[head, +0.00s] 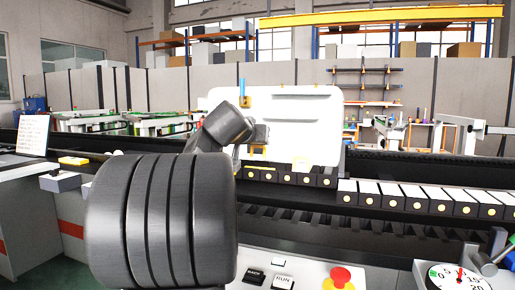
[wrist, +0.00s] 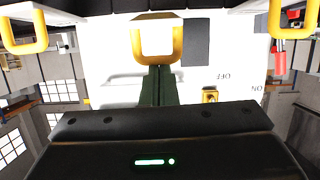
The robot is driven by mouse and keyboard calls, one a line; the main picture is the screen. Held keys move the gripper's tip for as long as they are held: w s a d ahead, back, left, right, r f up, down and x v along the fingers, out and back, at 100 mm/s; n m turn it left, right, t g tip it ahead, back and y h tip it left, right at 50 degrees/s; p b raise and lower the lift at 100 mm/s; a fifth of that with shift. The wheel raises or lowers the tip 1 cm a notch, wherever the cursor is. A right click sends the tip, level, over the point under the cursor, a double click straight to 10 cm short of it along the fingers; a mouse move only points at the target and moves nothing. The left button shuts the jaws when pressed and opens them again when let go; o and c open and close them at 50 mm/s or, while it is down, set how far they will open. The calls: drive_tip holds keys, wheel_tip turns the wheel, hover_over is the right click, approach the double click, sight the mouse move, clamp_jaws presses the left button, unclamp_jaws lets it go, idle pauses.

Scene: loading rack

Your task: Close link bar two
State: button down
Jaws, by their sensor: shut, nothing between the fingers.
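Three yellow U-shaped loops, which look like the link bars, show in the wrist view: left (wrist: 26,46), middle (wrist: 157,60) and right (wrist: 286,34). No numbers are readable, so I cannot tell which is bar two. My gripper (wrist: 159,72) is shut and empty, its dark fingertips at the near edge of the middle loop; I cannot tell whether they touch. In the head view my gripper (head: 256,150) is small and partly hidden by my arm, in front of the white panel (head: 310,110).
A row of black blocks with yellow dots (head: 370,199) runs right along the dark rack. A red button (head: 341,276) and dial (head: 458,277) are in front. The wrist view shows a yellow switch (wrist: 210,96) by upside-down OFF/ON lettering and a red item (wrist: 277,60).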

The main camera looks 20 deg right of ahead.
drive_tip(key=shift+s+a+f+b, duration=0.3)
drive_tip(key=shift+s+f+b, duration=0.1)
drive_tip(key=shift+f+b, duration=0.25)
drive_tip(key=shift+d, duration=0.1)
drive_tip(key=shift+w+d+p, duration=0.3)
drive_tip(key=shift+w+d, duration=0.05)
drive_tip(key=shift+w, duration=0.3)
drive_tip(key=r+p, duration=0.3)
drive_tip(key=r, duration=0.1)
drive_tip(key=shift+w+d+r+p, duration=0.1)
drive_tip(key=shift+w+r+p, duration=0.15)
drive_tip(key=shift+p, duration=0.15)
drive_tip(key=s+a+f+b, duration=0.1)
drive_tip(key=s+a+f, duration=0.1)
drive_tip(key=s+a, duration=0.3)
drive_tip(key=s, duration=0.3)
drive_tip(key=shift+a, duration=0.2)
drive_tip(key=shift+d, duration=0.1)
